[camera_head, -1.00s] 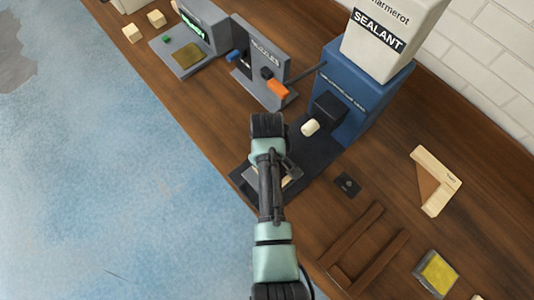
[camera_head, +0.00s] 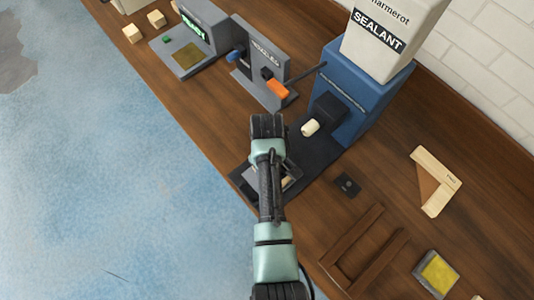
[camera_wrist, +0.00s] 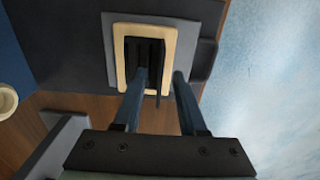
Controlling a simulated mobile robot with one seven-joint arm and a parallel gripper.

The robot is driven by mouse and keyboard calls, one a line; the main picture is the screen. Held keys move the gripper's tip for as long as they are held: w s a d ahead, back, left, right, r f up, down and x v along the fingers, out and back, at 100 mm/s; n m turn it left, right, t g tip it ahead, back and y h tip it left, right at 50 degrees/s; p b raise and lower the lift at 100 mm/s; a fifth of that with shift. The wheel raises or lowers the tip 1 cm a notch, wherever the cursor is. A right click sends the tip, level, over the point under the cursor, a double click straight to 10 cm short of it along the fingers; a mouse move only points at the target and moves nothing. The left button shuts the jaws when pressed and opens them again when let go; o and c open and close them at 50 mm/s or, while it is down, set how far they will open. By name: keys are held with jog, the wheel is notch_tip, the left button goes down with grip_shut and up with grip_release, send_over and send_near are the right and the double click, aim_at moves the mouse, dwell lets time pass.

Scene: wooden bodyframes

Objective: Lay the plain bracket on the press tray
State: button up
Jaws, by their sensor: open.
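A pale wooden rectangular frame, apparently the plain bracket (camera_wrist: 121,78), lies on a grey plate (camera_wrist: 110,45) on the dark press tray (camera_wrist: 75,50) in the wrist view. The head view shows a bit of the tray (camera_head: 243,180) beside my arm, which covers most of the wooden piece. My gripper (camera_wrist: 163,72) is open over the frame's right bar. Its left finger is over the dark opening and its right finger is outside the bar. I cannot tell whether either finger touches the wood.
The blue press (camera_head: 355,105) carries a white sealant container (camera_head: 385,45). A grey nozzle stand (camera_head: 262,75) is to its left. On the right of the bench are a pale L-shaped wooden piece (camera_head: 448,177), a brown wooden rack (camera_head: 358,238) and a yellow-topped block (camera_head: 437,273).

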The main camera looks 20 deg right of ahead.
notch_tip(320, 180, up, 13)
jog(key=shift+b, duration=0.4)
jog(key=shift+w, duration=0.1)
dwell(0.5)
